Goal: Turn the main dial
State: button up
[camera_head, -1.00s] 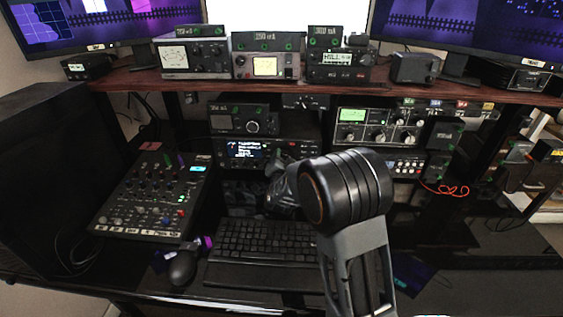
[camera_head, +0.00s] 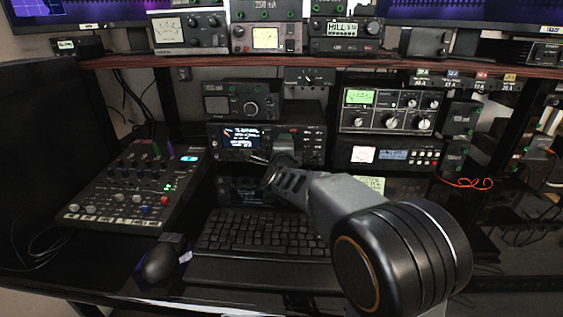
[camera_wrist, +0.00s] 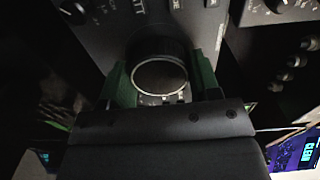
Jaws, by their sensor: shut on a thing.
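In the head view my gripper (camera_head: 274,160) reaches the front of the black radio (camera_head: 312,140) with the lit screen (camera_head: 241,138). My gripper hides the dial there.
A keyboard (camera_head: 262,236) lies below my arm, with a mouse (camera_head: 160,262) to its left. A mixer (camera_head: 130,195) stands at the left. A shelf (camera_head: 300,63) with meters runs above. Other radios with knobs (camera_head: 390,110) stand right of the radio.

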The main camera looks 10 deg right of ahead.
jog(key=m+b, duration=0.4)
jog(key=b, duration=0.1)
jog(key=shift+f+m, duration=0.2)
jog(key=shift+m, duration=0.2)
jog(key=m+b, duration=0.3)
jog(key=shift+m, duration=0.3)
jog(key=m+b, duration=0.1)
jog(key=m, duration=0.3)
jog(key=shift+m, duration=1.4)
jog(key=shift+f, duration=0.1)
jog(key=o, duration=0.9)
